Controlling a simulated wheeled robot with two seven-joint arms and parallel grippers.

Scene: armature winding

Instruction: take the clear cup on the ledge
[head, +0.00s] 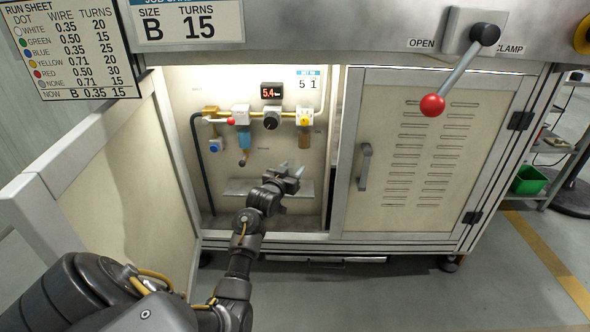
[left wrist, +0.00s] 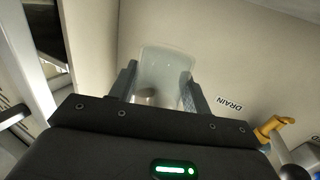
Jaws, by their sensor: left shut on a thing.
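The clear cup (left wrist: 165,66) shows in the left wrist view, pale and see-through, between the two fingers of my left gripper (left wrist: 160,92). The fingers are shut on its sides. In the head view my left gripper (head: 291,172) reaches into the open cabinet bay, just over the ledge (head: 237,187). The cup is too faint there to make out clearly. I cannot tell whether its base still touches the ledge. My right gripper is not in view.
Above the ledge are a blue filter unit (head: 242,137), a black knob (head: 271,121), a yellow fitting (head: 304,118) and a display (head: 271,91). A closed vented door (head: 405,150) is on the right. An open panel (head: 95,165) flanks the bay on the left.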

